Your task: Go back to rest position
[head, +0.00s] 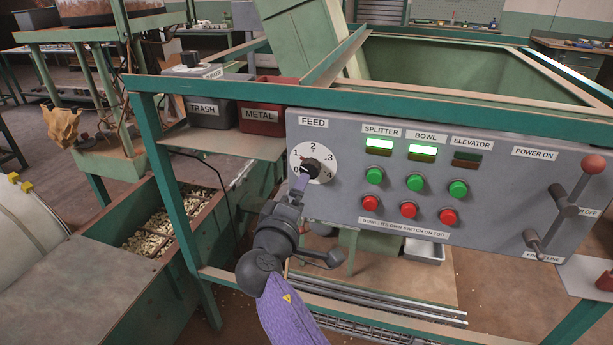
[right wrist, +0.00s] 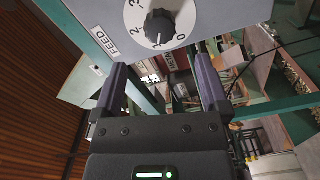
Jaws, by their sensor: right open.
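My right gripper (head: 299,185) is in front of the grey control panel (head: 480,199), just below the FEED dial. In the right wrist view its two purple fingers (right wrist: 160,64) are spread apart with nothing between them. The black FEED knob (head: 312,168) sits on a white numbered dial; it also shows in the right wrist view (right wrist: 160,26), beyond the fingertips and apart from them. Its white mark appears to point near 1. My left gripper is not in view.
The SPLITTER lamp (head: 379,145) and BOWL lamp (head: 422,150) are lit green; the ELEVATOR lamp (head: 467,158) is dark. Levers (head: 560,208) stick out at the panel's right. TRASH (head: 207,110) and METAL (head: 262,117) bins stand at left. A green frame post (head: 170,205) stands left of my arm.

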